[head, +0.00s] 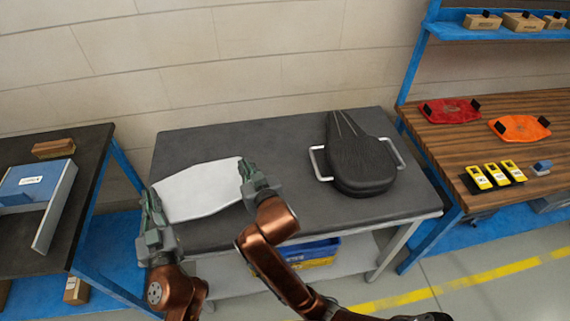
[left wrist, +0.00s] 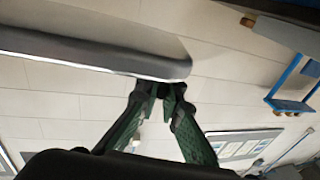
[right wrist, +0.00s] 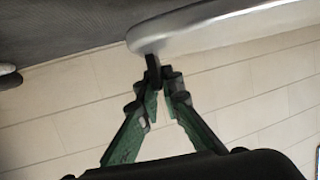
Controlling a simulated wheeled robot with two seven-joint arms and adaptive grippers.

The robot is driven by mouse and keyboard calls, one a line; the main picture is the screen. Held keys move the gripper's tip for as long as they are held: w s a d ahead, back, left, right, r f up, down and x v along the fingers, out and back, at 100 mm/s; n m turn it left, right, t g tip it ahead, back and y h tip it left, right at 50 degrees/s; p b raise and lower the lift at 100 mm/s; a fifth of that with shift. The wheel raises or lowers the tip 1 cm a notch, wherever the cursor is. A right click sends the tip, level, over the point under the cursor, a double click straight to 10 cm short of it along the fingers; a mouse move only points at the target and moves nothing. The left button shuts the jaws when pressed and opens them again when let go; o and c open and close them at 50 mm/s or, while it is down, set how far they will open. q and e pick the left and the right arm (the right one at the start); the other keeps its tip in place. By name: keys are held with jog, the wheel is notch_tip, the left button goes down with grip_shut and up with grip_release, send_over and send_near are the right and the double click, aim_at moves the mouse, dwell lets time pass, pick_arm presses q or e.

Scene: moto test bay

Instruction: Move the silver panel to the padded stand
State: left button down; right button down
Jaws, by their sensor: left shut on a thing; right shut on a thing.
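The silver panel (head: 203,187) is a pale, smooth sheet over the left part of the dark-topped table (head: 285,135). My left gripper (head: 150,205) is shut on its left end, and my right gripper (head: 250,178) is shut on its right end. The panel's edge shows in the left wrist view (left wrist: 90,50) and the right wrist view (right wrist: 215,30), where a small dark tab sits at the right gripper's fingertips (right wrist: 160,78). Whether the panel touches the tabletop is unclear. A black padded form (head: 360,160) with pale side handles lies to its right; I cannot tell whether it is the padded stand.
A wooden bench (head: 480,150) at the right holds a red panel (head: 449,111), an orange panel (head: 519,128) and yellow devices (head: 492,175). The middle of the central table is clear.

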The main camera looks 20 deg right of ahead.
pick_arm(q)
jog(key=shift+f, duration=0.15)
pick_arm(e)
jog(key=shift+f, duration=0.1)
